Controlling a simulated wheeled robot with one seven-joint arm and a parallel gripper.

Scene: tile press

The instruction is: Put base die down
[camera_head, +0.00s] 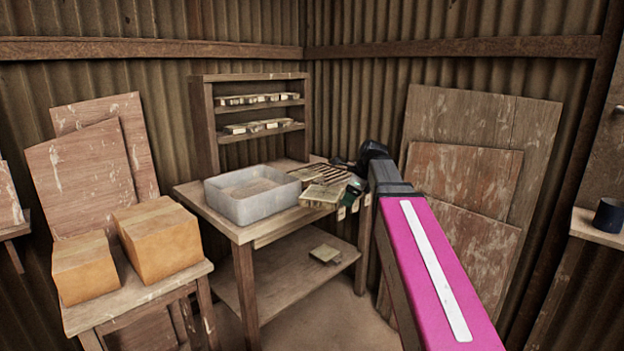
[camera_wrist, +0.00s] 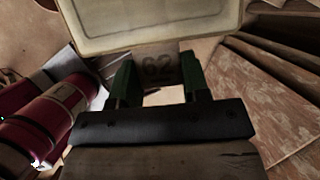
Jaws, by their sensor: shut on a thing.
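The base die appears to be a flat, cream-edged slab (camera_head: 322,195) at the right front end of the wooden table. It fills the top of the wrist view (camera_wrist: 150,22). A tab marked "62" (camera_wrist: 160,68) is at its near edge, between the green fingers. My gripper (camera_head: 353,188) is shut on this tab at the die's right side; in the wrist view it shows with both fingers on the tab (camera_wrist: 157,80). The die looks level. Whether it touches the table top or hangs just above it, I cannot tell.
A grey tub (camera_head: 252,207) stands left of the die on the table (camera_head: 203,194). A slatted rack (camera_head: 318,172) lies behind it. Another small block (camera_head: 325,253) lies on the lower shelf. Cardboard boxes (camera_head: 160,240) stand at left. Boards (camera_head: 462,175) lean at right.

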